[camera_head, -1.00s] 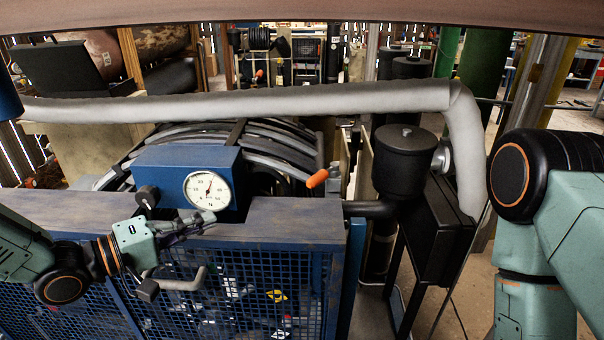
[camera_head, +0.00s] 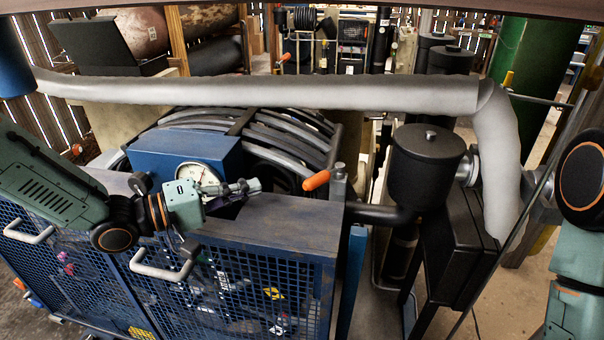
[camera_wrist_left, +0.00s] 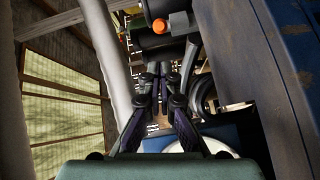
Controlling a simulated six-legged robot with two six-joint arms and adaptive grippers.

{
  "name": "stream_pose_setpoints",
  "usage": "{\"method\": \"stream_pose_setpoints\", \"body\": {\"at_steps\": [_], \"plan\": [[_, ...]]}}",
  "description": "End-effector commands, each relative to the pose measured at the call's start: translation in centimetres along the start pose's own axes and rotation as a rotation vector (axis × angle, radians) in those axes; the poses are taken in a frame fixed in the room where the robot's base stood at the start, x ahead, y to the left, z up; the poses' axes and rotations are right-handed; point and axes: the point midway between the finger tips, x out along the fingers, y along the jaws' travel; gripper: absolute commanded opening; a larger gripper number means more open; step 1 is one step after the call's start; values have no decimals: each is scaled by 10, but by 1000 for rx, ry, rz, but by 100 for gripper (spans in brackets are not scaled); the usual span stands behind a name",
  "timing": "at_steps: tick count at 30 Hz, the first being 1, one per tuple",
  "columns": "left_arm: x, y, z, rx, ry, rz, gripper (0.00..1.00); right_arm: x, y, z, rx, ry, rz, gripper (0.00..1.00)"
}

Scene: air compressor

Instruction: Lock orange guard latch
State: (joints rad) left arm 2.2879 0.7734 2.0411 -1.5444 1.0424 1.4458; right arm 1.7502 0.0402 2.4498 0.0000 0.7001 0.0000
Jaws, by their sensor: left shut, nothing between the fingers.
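The orange latch handle (camera_head: 316,180) sticks out at a slant from a post at the far right end of the blue guard's top ledge. It also shows end-on as an orange knob (camera_wrist_left: 159,26) at the top of the left wrist view. My left gripper (camera_head: 256,186) is shut and empty above the ledge, left of the handle and apart from it, in front of the pressure gauge. Its dark fingers (camera_wrist_left: 160,90) point toward the orange knob in the left wrist view. My right arm shows at the right edge, but its gripper is out of view.
The blue gauge box (camera_head: 185,150) stands behind my left gripper. The mesh guard (camera_head: 230,285) with grey handles (camera_head: 165,270) is below. A black canister (camera_head: 428,165) stands right of the latch, and a thick grey pipe (camera_head: 270,93) crosses behind.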

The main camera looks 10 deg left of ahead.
Motion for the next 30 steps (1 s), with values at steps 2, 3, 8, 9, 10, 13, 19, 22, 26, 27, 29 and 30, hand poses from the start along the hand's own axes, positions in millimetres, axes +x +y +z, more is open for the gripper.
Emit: {"method": "stream_pose_setpoints", "body": {"at_steps": [2, 3, 8, 9, 10, 13, 19, 22, 26, 27, 29, 30], "plan": [[2, -1, 0, 1, -1, 0, 0, 2, 0, 0, 0, -1, 0, 40], [4, -1, 0, 1, -2, 0, 0, 4, 0, 0, 0, -1, 0, 40], [17, -2, 1, 1, -3, -2, 0, 10, 0, 0, 0, -1, 0, 40], [21, -2, 1, 2, -3, -2, 0, 12, 0, 0, 0, -1, 0, 40], [24, -2, 0, 2, -2, -3, 0, 12, 0, 0, 0, -1, 0, 40], [35, -2, 0, 3, -3, -2, 0, 15, 0, 0, 0, -1, 0, 40], [59, -2, 0, 3, -4, -2, 0, 19, 0, 0, 0, -1, 0, 40], [71, -1, 1, 3, -4, -1, 0, 21, 0, 0, 0, -1, 0, 40], [85, -1, 0, 3, -3, -2, 0, 23, 0, 0, 0, -1, 0, 40], [89, -1, 0, 2, -2, -1, 0, 23, 0, 0, 0, -1, 0, 40], [93, -1, 0, 1, -2, 0, 0, 24, 0, 0, 0, -1, 0, 40], [95, -1, 0, 1, -1, 0, 0, 24, 0, 0, 0, -1, 0, 40]]}}
